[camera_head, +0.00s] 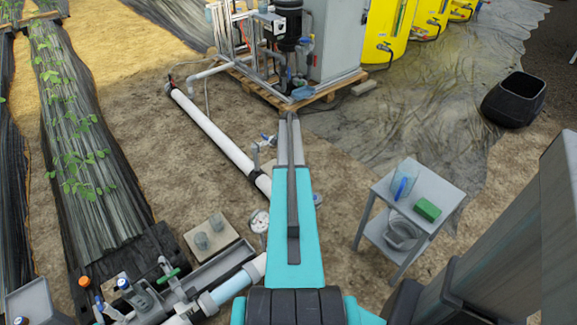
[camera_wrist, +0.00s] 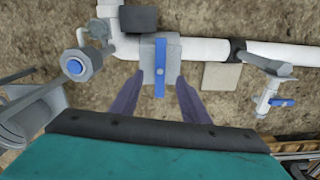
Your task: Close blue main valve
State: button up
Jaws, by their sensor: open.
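In the wrist view a blue lever handle (camera_wrist: 160,70) sits on a grey valve body (camera_wrist: 174,48) in the white pipe (camera_wrist: 212,47). The lever points down the picture, crosswise to the pipe. My gripper (camera_wrist: 161,84) is open and empty, with one finger on each side of the lever's lower part. No contact shows, and I cannot tell how far the fingertips are from the lever in depth. In the head view my arm covers the gripper and this valve.
In the wrist view a smaller blue-handled tap (camera_wrist: 281,102) hangs right and a round blue-capped fitting (camera_wrist: 75,67) stands left. The head view shows the long white pipe (camera_head: 215,132), a pressure gauge (camera_head: 259,221), a pallet skid (camera_head: 330,90) and a grey side table (camera_head: 440,190).

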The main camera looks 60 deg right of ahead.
jog(key=shift+r+p, duration=0.35)
jog(key=shift+r, duration=0.8)
jog(key=w+a+f+n+g+p, duration=0.1)
jog(key=a+f+n, duration=0.25)
jog(key=a, duration=1.05)
jog(key=w+a+f+n+y+p, duration=0.15)
jog(key=a+n, duration=0.25)
jog(key=a, duration=1)
jog(key=a+f+n+g+p, duration=0.1)
jog(key=a+f+n, duration=0.25)
jog(key=a, duration=1.05)
jog(key=s+a+r+n+g+p, duration=0.1)
jog(key=s+a+r+n, duration=0.1)
jog(key=s+a+n, duration=0.4)
jog(key=s+a+r+n+g+h+p, duration=0.1)
jog(key=s+a+n, duration=0.5)
jog(key=s+a, duration=0.9)
jog(key=a+g+p, duration=0.1)
jog(key=a, duration=0.5)
jog(key=shift+s+a+r, duration=0.3)
jog(key=shift+s+r, duration=0.05)
jog(key=shift+s, duration=0.05)
jog(key=shift+h, duration=0.25)
